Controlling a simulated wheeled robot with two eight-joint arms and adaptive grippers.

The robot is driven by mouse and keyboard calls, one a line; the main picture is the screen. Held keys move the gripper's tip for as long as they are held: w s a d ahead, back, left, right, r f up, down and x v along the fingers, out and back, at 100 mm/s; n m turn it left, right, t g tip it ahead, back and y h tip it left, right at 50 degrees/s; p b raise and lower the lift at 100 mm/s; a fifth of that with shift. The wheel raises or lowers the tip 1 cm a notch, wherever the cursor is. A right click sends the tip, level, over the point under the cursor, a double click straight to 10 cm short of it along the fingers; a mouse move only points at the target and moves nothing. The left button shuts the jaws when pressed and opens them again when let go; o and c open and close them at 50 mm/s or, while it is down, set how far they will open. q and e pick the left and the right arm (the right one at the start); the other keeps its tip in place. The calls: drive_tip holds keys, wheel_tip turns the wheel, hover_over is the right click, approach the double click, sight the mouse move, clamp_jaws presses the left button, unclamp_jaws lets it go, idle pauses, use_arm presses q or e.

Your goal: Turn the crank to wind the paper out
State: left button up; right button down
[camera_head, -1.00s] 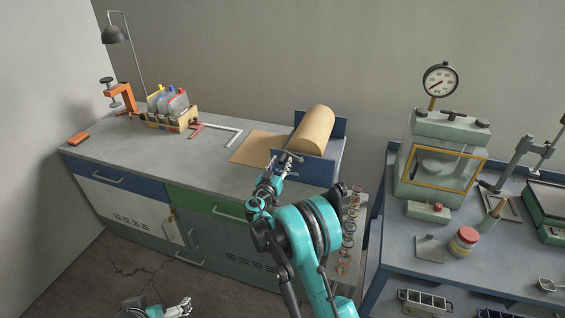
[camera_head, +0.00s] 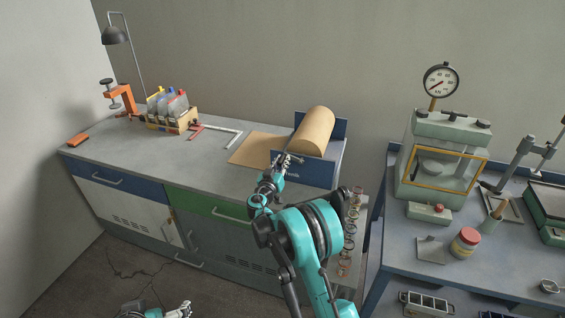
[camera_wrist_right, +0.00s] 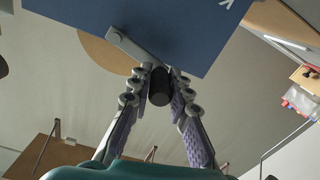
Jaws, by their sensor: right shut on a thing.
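The paper roll (camera_head: 313,131) is brown and rests in a blue dispenser (camera_head: 318,170) at the back right of the grey bench. A flat sheet of brown paper (camera_head: 254,150) lies out to its left on the bench. My right gripper (camera_head: 287,160) is at the dispenser's front. In the right wrist view, its fingers (camera_wrist_right: 161,86) are shut on the dark crank knob (camera_wrist_right: 159,93), at the end of the grey crank arm (camera_wrist_right: 131,46) on the blue panel. My left gripper (camera_head: 184,310) is low at the bottom edge, away from the bench; its opening is unclear.
A blue table (camera_head: 395,275) with a green press (camera_head: 440,165) stands to the right. Bare bench lies in front of the sheet.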

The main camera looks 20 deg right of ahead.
drive_tip(key=c, duration=1.4)
unclamp_jaws()
drive_tip(key=shift+a, duration=0.1)
drive_tip(key=v, duration=1.2)
drive_tip(key=shift+f, duration=0.1)
